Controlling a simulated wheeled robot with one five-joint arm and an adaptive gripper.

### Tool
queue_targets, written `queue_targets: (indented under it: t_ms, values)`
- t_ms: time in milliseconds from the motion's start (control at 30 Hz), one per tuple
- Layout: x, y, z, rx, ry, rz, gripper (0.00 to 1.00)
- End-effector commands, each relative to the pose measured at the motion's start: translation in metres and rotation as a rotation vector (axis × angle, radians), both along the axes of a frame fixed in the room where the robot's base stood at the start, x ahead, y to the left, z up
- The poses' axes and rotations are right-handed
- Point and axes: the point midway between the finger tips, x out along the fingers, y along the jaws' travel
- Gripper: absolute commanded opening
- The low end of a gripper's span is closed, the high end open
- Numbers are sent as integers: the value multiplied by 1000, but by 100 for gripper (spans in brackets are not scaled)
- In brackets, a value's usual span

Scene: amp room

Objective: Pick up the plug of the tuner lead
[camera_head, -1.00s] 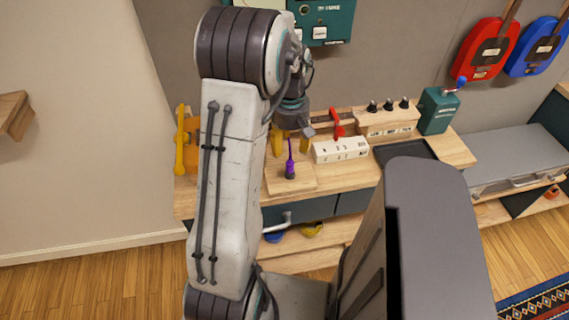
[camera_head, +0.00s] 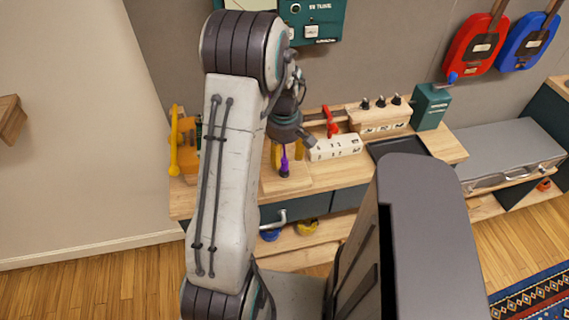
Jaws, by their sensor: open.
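A purple plug-like piece (camera_head: 285,167) stands upright on a pale wooden block on the bench. No label shows whether it belongs to the tuner lead. My gripper (camera_head: 288,154) hangs just above it, with yellow fingers apart on either side of its upper part. The fingers look open and empty, and I cannot tell whether they touch it. My arm partly hides the near side of the gripper. A red plug-like piece (camera_head: 329,122) stands behind the white socket strip.
A white socket strip (camera_head: 335,147) and a wooden box with black knobs (camera_head: 381,118) stand right of the gripper. A teal box (camera_head: 431,106) is farther right. A yellow-orange object (camera_head: 180,150) stands at the bench's left end. A dark tray (camera_head: 394,147) lies at right.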

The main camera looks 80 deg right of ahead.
Motion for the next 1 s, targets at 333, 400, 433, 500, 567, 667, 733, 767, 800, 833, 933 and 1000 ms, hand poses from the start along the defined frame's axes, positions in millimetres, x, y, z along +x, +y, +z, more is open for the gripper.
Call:
queue_targets:
  t_ms: [333, 400, 433, 500, 567, 667, 733, 767, 800, 833, 933, 1000]
  values:
    - [0, 0, -27, 0, 0, -1, 50]
    - [0, 0, -28, 0, 0, -1, 50]
    - [0, 0, -28, 0, 0, -1, 50]
    - [0, 0, -28, 0, 0, -1, 50]
    - [0, 0, -28, 0, 0, -1, 50]
    - [0, 0, -28, 0, 0, -1, 44]
    - [0, 0, -28, 0, 0, -1, 38]
    - [0, 0, -28, 0, 0, -1, 36]
    - [0, 0, -28, 0, 0, -1, 32]
    - [0, 0, -28, 0, 0, -1, 29]
    - [0, 0, -28, 0, 0, -1, 20]
    - [0, 0, -27, 0, 0, -1, 14]
